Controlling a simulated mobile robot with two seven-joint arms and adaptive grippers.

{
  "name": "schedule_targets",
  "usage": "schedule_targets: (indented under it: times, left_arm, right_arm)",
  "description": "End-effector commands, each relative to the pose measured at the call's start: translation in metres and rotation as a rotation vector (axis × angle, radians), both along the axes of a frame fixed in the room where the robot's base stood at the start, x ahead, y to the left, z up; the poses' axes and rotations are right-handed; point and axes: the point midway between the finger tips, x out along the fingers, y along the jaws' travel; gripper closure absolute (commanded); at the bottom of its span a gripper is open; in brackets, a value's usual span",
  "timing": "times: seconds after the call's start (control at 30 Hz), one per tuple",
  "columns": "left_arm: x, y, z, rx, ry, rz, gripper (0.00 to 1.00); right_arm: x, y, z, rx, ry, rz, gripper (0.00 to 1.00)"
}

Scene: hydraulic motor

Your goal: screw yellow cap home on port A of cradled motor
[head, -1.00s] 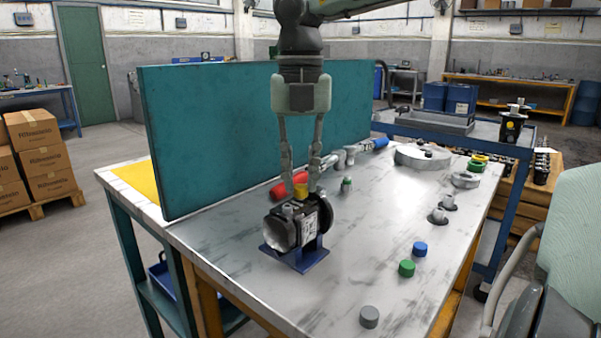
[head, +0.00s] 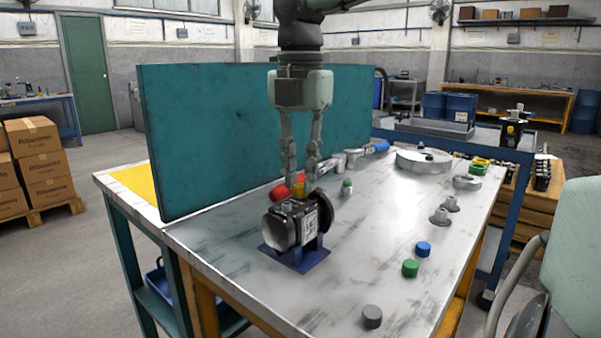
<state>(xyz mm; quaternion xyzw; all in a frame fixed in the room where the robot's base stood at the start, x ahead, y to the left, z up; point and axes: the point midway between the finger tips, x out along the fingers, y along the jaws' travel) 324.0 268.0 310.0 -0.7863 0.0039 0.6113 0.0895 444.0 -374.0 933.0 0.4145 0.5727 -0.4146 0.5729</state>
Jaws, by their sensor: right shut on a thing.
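The black motor (head: 282,228) sits in a blue cradle (head: 312,258) near the front of the bench, a pale label on its side. My right gripper (head: 299,187) points down from above, shut on the yellow cap (head: 298,189) between its fingertips. The cap is upright over the top of the motor; I cannot tell whether it touches the port or how far it sits on the thread. A small metal fitting shows on top of the motor beside it. My left gripper is not in view.
A teal panel (head: 220,135) stands behind the motor. A blue cap (head: 423,249), green cap (head: 410,268) and grey cap (head: 372,317) stand to the right. Bench room between them and the motor is clear.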

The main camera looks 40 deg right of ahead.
Motion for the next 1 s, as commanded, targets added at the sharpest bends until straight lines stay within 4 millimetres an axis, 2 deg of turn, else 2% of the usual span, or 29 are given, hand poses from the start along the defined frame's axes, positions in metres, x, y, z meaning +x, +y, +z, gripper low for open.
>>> schedule_targets:
  times: [0.17, 0.3, 0.57, 0.6, 0.67, 1.0]
  left_arm:
    - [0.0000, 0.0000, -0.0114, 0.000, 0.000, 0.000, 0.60]
    - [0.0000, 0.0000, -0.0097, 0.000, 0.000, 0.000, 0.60]
    - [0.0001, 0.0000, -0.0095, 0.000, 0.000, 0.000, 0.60]
    - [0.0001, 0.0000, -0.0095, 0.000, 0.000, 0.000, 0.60]
    - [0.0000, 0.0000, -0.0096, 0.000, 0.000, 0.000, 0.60]
    - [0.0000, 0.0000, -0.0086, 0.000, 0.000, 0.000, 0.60]
  right_arm:
    - [-0.0002, -0.0004, -0.0035, -0.003, 0.001, -0.185, 1.00]
    - [-0.0001, 0.0000, -0.0013, 0.001, 0.001, -0.353, 1.00]
    - [-0.0002, 0.0000, -0.0011, 0.001, 0.001, -0.398, 1.00]
    - [-0.0002, 0.0000, -0.0011, 0.001, 0.001, -0.398, 0.80]
    - [-0.0002, 0.0000, -0.0011, 0.001, 0.001, -0.397, 0.73]
    - [0.0001, 0.0000, -0.0008, 0.001, 0.001, -0.388, 0.71]
